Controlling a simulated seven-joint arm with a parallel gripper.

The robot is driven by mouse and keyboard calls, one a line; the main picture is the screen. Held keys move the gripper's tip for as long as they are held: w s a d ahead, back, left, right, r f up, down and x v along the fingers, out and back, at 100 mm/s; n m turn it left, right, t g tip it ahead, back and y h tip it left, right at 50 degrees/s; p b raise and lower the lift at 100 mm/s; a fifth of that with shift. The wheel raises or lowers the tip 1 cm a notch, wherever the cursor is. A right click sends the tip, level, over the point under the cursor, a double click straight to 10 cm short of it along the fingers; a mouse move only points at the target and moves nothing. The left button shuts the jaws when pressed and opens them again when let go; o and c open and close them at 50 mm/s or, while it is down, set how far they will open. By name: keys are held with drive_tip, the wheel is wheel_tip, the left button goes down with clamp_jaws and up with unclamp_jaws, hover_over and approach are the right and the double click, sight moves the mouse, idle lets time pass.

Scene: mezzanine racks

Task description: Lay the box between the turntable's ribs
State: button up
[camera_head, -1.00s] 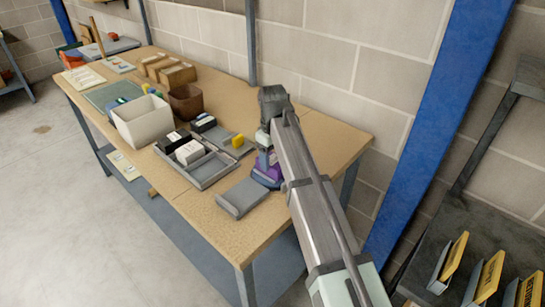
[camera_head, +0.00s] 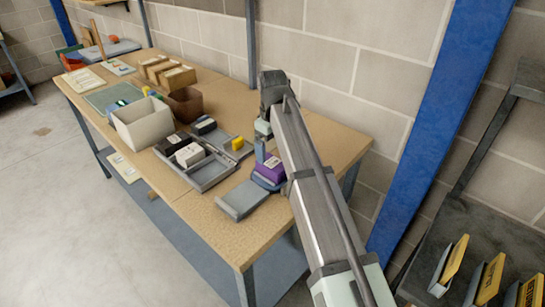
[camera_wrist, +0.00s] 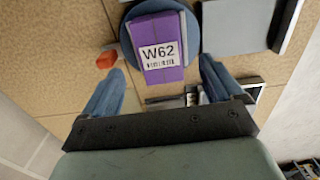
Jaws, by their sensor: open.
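The purple box (camera_head: 270,167), labelled W62 in the wrist view (camera_wrist: 163,48), lies on the round blue-grey turntable (camera_head: 267,183). The turntable's rim (camera_wrist: 126,42) shows beside the box in the wrist view. In the head view my arm hides much of the gripper.
A grey flat block (camera_head: 243,200) lies next to the turntable. A grey divided tray (camera_head: 208,172) with small boxes, a white bin (camera_head: 143,124) and a brown bin (camera_head: 185,104) stand farther left. The wall is close behind; the bench's near right corner is bare.

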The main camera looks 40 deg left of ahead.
wheel_tip(320, 180, up, 9)
idle(0.3)
idle(0.5)
